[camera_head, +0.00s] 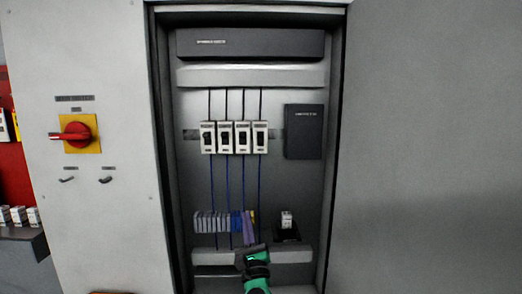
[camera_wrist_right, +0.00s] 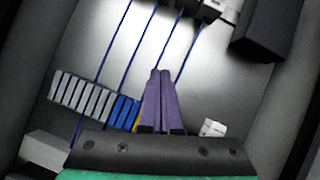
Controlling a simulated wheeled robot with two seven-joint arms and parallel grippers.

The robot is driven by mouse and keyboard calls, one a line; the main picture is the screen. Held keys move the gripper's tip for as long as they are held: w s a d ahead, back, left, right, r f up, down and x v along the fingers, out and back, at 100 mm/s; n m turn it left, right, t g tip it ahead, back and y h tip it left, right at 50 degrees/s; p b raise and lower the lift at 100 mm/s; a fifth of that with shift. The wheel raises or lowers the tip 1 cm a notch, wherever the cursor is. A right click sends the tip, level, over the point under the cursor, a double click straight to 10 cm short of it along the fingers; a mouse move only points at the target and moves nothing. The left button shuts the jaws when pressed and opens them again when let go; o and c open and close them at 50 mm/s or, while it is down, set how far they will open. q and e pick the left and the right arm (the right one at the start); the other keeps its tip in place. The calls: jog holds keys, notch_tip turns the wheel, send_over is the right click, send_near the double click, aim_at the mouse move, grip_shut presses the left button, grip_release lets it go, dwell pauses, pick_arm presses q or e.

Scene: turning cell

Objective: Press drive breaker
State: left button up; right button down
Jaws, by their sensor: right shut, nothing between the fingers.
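A row of several white breakers (camera_head: 234,137) with dark toggles is mounted side by side in the upper middle of the open cabinet. Their labels are too small to read, so I cannot tell which is the drive breaker. In the right wrist view only the lower ends of some breakers (camera_wrist_right: 207,10) show at the top edge. My right gripper (camera_head: 248,214) has its purple fingers shut and empty, pointing upward below the breakers and clearly apart from them. The fingers also show in the wrist view (camera_wrist_right: 160,72), covering part of the terminal strip. My left gripper is not in view.
Grey terminal blocks (camera_head: 211,222) and blue ones (camera_wrist_right: 124,109) sit low, beside my fingers. Blue wires (camera_head: 228,185) run up to the breakers. A dark box (camera_head: 304,132) is right of them. A small white device (camera_head: 286,220) sits lower right. A red-yellow rotary switch (camera_head: 77,133) is outside left.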

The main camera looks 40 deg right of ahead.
aim_at(261, 142)
jog(key=s+d+r+m+h, duration=0.2)
jog(key=s+r+m+h, duration=0.2)
jog(key=r+m, duration=0.2)
notch_tip(261, 142, up, 2)
jog(key=shift+d+r+g, duration=0.1)
jog(key=shift+d+g, duration=0.1)
jog(key=shift+g, duration=0.2)
jog(key=shift+w, duration=0.1)
jog(key=w+d+r+p, duration=0.1)
jog(key=w+r+p, duration=0.1)
jog(key=r+p, duration=0.2)
jog(key=w+d+r+p, duration=0.2)
jog(key=r+p, duration=0.2)
jog(key=r, duration=0.1)
jog(key=shift+w+d+r, duration=0.3)
jog(key=shift+w+r, duration=0.1)
jog(key=shift+w+f, duration=0.15)
jog(key=shift+w+d, duration=0.1)
